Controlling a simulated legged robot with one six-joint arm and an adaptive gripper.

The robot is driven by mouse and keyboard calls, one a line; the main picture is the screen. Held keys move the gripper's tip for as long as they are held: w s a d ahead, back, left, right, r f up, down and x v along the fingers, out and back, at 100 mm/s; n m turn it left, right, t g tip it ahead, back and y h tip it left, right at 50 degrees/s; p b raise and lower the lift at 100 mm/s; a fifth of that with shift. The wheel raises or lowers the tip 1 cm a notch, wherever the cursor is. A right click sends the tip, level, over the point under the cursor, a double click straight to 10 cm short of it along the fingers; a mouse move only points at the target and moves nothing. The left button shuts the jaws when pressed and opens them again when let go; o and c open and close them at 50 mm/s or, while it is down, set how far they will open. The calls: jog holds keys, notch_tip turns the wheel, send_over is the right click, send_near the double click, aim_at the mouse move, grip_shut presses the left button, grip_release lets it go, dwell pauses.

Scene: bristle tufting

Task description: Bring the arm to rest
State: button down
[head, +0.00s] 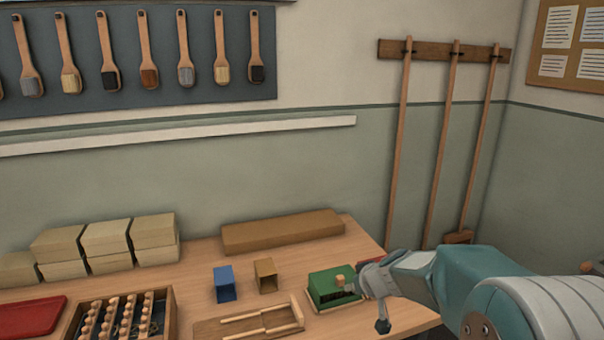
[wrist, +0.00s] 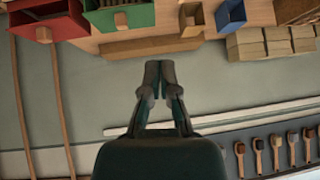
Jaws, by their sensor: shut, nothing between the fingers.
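My arm reaches in from the right in the head view, and its forward end, with my gripper (head: 372,282), is low over the right end of the workbench (head: 365,240).
A blue box (head: 225,284) and a brown box (head: 265,275) stand left of the green block. A wooden tray (head: 205,328) and a peg crate (head: 168,320) lie in front. A long brown block (head: 282,232) lies at the back. Long handles (head: 440,150) hang on the wall.

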jog(key=s+a+r+g, duration=0.1)
jog(key=s+r, duration=0.3)
jog(key=s, duration=0.4)
jog(key=s+a+r, duration=0.1)
jog(key=s+r, duration=0.3)
jog(key=s, duration=0.3)
jog(key=s+d+m+h, duration=0.2)
jog(key=s, duration=0.6)
jog(key=s+d+m+g+h, duration=0.1)
jog(key=s+d+h, duration=0.1)
jog(key=s, duration=0.7)
jog(key=shift+d+m, duration=0.4)
jog(key=shift+d, duration=0.1)
